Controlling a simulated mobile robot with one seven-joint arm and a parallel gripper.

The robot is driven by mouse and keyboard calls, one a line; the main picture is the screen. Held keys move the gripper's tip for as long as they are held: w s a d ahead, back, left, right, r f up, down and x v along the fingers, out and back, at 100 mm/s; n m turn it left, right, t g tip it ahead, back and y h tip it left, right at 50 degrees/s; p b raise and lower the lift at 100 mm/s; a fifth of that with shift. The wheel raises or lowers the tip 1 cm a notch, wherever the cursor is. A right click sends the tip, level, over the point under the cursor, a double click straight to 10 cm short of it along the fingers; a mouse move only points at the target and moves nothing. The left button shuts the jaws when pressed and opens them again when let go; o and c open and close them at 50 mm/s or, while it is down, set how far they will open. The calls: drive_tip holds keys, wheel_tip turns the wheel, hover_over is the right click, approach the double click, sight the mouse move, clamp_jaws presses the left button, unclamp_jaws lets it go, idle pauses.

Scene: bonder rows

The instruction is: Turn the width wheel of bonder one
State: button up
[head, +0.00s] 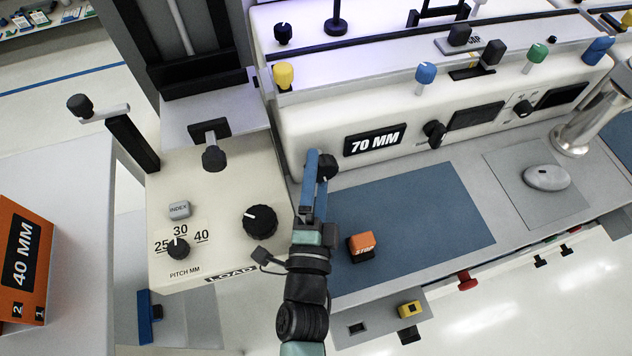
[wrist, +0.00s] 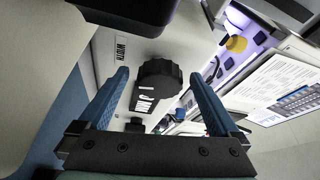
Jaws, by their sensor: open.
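The width wheel is a black ridged knob (wrist: 160,84) beside a WIDTH label (wrist: 121,49) in the wrist view. In the head view the wheel (head: 327,166) shows at the left end of the machine's white front, partly hidden by my fingers. My gripper (head: 313,165) has blue fingers, and in the wrist view (wrist: 158,76) they stand apart, one on each side of the wheel. A gap seems to show on both sides; I cannot tell whether either finger touches it. A display (head: 375,140) on the machine reads 70 MM.
Left of my arm is a cream panel (head: 215,255) with a large black knob (head: 260,221), a pitch selector (head: 178,248) and an INDEX button (head: 179,210). An orange STOP button (head: 361,247) stands close right of my wrist. An orange 40 MM box (head: 22,258) is far left.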

drive_tip(key=s+f+b, duration=0.1)
drive_tip(key=s+b, duration=0.1)
drive_tip(key=s, duration=1.1)
drive_tip(key=shift+a, duration=0.45)
drive_tip(key=shift+w+r, duration=0.1)
drive_tip(key=shift+w, duration=0.05)
